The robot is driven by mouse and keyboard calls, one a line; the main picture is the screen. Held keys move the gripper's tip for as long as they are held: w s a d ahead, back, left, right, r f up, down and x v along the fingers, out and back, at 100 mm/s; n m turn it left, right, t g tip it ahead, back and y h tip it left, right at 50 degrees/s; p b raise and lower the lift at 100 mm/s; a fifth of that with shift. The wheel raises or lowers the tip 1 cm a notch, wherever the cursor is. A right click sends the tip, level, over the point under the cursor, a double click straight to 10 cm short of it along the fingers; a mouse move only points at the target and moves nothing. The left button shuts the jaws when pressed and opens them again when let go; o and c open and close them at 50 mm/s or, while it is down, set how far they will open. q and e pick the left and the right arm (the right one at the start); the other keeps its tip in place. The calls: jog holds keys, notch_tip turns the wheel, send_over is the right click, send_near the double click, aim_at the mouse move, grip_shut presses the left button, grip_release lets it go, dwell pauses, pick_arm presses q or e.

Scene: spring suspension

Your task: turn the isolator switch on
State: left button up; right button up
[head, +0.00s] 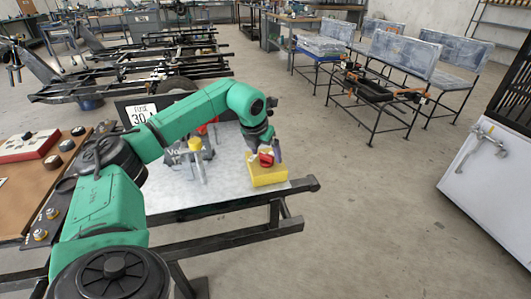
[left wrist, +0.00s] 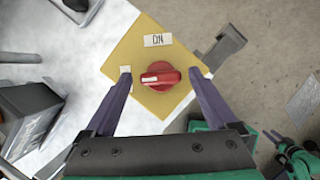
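The isolator switch is a yellow box (head: 268,177) with a red rotary knob (head: 266,160), at the right end of the light table top. In the left wrist view, the yellow face (left wrist: 140,50) carries a white ON label (left wrist: 158,40) near its top corner. The red knob (left wrist: 162,77) lies crosswise there, its pale mark towards the left label, which a finger partly covers. My left gripper (head: 264,150) is above the switch. In the left wrist view, my left gripper (left wrist: 160,73) is open, one finger on each side of the knob, with gaps showing.
A yellow-topped part (head: 195,145) on a grey fixture stands left of the switch. A red-and-white control box (head: 27,146) sits on the brown bench. A black sign (head: 142,112) stands behind. A green arm, likely my right, shows small in the left wrist view.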

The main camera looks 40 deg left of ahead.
pick_arm(q)
jog(key=c, duration=1.1)
jog(key=shift+c, duration=0.2)
